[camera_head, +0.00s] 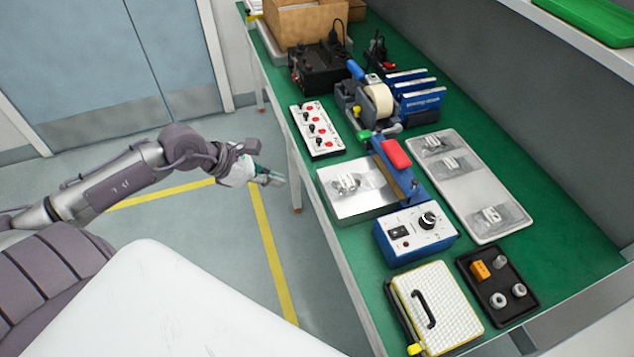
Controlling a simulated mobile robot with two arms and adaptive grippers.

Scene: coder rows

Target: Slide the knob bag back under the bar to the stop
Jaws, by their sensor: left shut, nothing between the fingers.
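The knob bag (346,184), a clear bag with pale pieces in it, lies on the flat silver plate (342,207) of the sealer. The blue bar (404,183) with a red handle (396,153) runs along the plate's right side. The bag lies left of the bar, apart from it. I cannot make out the stop. My left gripper (275,179) is shut and empty, left of the plate and apart from it, beyond the bench's left edge in this view. My right gripper is not in view.
A white tray (478,208) with several bags lies right of the bar. A blue control box (415,235) stands in front, and a white panel with red knobs (317,129) and a tape dispenser (378,101) behind. Nearer are a white-topped case (445,300) and a black tray (505,310).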

